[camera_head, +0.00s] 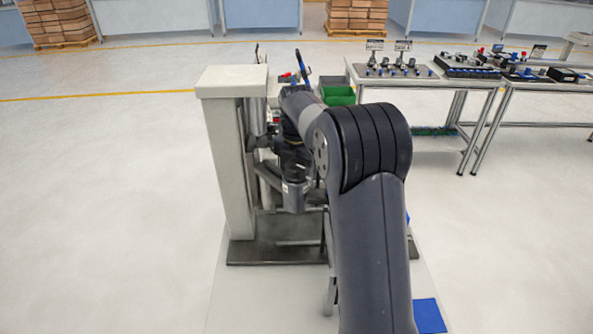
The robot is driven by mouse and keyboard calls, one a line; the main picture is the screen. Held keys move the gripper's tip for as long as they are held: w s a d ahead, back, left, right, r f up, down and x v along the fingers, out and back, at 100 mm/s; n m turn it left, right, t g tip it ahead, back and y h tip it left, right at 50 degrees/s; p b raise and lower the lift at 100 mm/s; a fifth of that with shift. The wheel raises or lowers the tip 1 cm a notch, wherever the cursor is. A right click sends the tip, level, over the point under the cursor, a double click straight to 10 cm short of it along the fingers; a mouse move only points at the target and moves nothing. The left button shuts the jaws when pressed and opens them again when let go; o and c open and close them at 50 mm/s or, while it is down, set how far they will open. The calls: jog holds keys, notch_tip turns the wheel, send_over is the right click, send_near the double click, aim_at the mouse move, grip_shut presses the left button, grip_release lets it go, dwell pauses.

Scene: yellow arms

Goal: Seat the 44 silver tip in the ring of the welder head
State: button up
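A cream column machine (232,150), which looks like the welder, stands left of centre on a dark base plate. A silver cylinder (257,116) hangs under its top, partly behind my arm; this may be the head. I cannot make out its ring. My arm (370,240) reaches up from the bottom and bends over toward the machine. My wrist (292,160) points down beside the column, close to the cylinder. My gripper's fingers cannot be made out there. The 44 silver tip cannot be told apart, and contact cannot be judged.
A green bin (338,95) sits behind my arm. Workbenches with small tools (400,66) and blocks (466,68) stand at the back right. A blue patch (428,315) lies on the floor at lower right. Floor left of the machine is clear.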

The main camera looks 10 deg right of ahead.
jog(key=shift+f, duration=0.2)
jog(key=o, duration=1.3)
jog(key=shift+o, duration=0.2)
notch_tip(320, 180, up, 11)
jog(key=shift+f+b, duration=0.1)
jog(key=shift+b, duration=0.2)
notch_tip(320, 180, down, 11)
jog(key=shift+s+r+p, duration=0.1)
jog(key=shift+p, duration=0.2)
notch_tip(320, 180, up, 2)
jog(key=shift+r+p, duration=0.15)
jog(key=shift+p, duration=0.5)
jog(key=shift+r, duration=0.55)
